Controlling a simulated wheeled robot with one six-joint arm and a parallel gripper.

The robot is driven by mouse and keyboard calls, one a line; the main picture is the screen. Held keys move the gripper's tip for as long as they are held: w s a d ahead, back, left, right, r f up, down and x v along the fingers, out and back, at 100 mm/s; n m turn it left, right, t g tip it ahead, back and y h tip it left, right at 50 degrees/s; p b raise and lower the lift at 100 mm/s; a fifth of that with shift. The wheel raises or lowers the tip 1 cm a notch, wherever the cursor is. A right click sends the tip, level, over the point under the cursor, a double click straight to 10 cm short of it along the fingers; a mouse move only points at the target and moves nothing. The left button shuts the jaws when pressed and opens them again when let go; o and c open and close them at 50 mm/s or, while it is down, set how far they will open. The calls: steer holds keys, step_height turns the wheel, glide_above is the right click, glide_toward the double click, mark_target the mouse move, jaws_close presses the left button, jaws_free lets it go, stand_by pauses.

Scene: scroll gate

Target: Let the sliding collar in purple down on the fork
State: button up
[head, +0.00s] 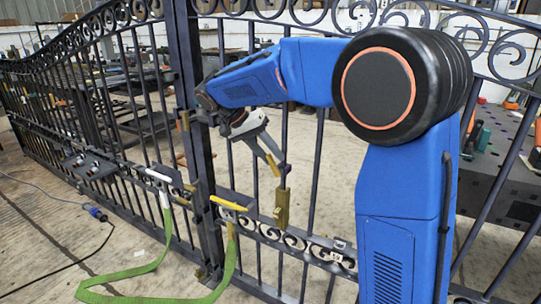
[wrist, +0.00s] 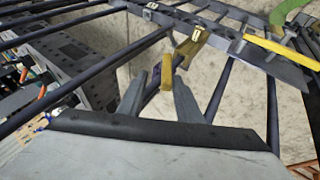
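No purple collar can be made out in either view. My gripper (head: 276,163) hangs in front of the gate's right leaf and points down. In the wrist view its two grey fingers (wrist: 160,75) stand apart with a narrow yellow piece between them, and they look open. A brass-coloured block (head: 282,207) shows just below the fingertips; in the wrist view it sits beyond them (wrist: 190,46), against the gate rail. I cannot tell whether they touch. I cannot clearly tell the fork from the other fittings. A yellow bar (head: 229,203) lies on a dark plate left of the block.
The dark scroll gate (head: 205,150) spans the view, with a thick post in the middle. A green strap (head: 135,272) loops from the white bar (head: 158,175) and the yellow bar to the floor. A cable with a blue plug (head: 97,213) lies on the left.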

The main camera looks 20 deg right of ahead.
stand_by(0.3)
steer(key=v, duration=1.7)
steer(key=shift+a, duration=0.15)
steer(key=shift+r, duration=0.15)
glide_toward(273, 166)
steer(key=shift+t+y, duration=0.4)
steer(key=x, duration=0.9)
steer(key=shift+w+d, duration=0.35)
steer(key=shift+d, duration=0.1)
steer(key=shift+r, duration=0.1)
steer(key=shift+c, duration=0.3)
jaws_close()
